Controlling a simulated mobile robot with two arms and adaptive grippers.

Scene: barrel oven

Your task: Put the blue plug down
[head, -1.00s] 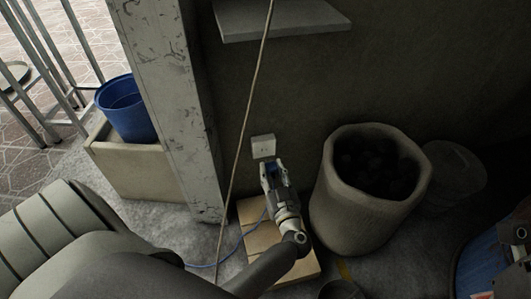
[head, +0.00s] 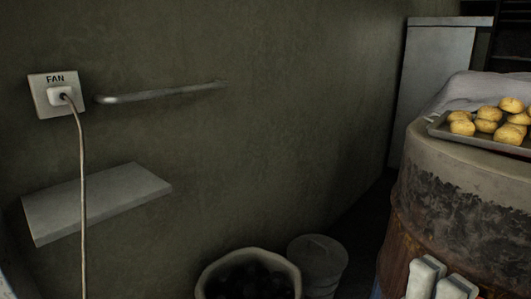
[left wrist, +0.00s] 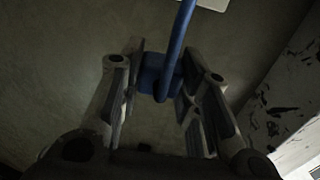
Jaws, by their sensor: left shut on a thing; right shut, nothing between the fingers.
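The blue plug (left wrist: 153,82) with its thick blue cable (left wrist: 180,35) is between the fingers of my left gripper (left wrist: 160,62) in the left wrist view. My left gripper is shut on it, in front of a grey-green surface. The head view does not show the blue plug or my left gripper now. My right gripper (head: 440,280) is at the lower right of the head view, in front of the barrel oven. Its two pale fingers hold nothing.
A FAN socket (head: 42,100) on the wall holds a white plug with a hanging cord. A grey shelf (head: 100,200) and a metal bar (head: 160,93) are on the wall. The barrel oven (head: 440,190) bears a tray (head: 462,138) of buns. A coal bin (head: 215,275) stands below.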

